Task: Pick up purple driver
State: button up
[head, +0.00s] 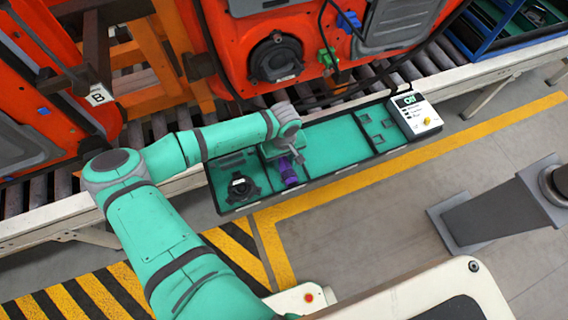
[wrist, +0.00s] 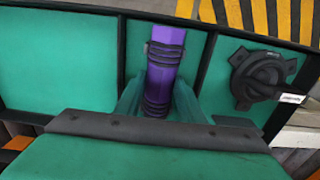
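The purple driver (head: 288,172) lies in a middle compartment of the green tray (head: 340,129), which has dark edges. In the wrist view the driver (wrist: 160,68) runs up the picture, with dark bands around it. My gripper (wrist: 160,100) is over the driver, its green fingers on either side of it. Whether the fingers touch the driver or stand just apart from it I cannot tell. The near end of the driver is hidden by the gripper body. In the head view my gripper (head: 284,150) points down at the tray and its fingertips are hard to make out.
A black round part (head: 242,187) sits in the tray's left compartment; it also shows in the wrist view (wrist: 260,75). A white box with a yellow knob (head: 415,115) is at the tray's right end. Orange door panels (head: 285,50) stand close behind on the roller line.

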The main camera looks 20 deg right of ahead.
grip_shut()
jog(key=shift+r, duration=0.1)
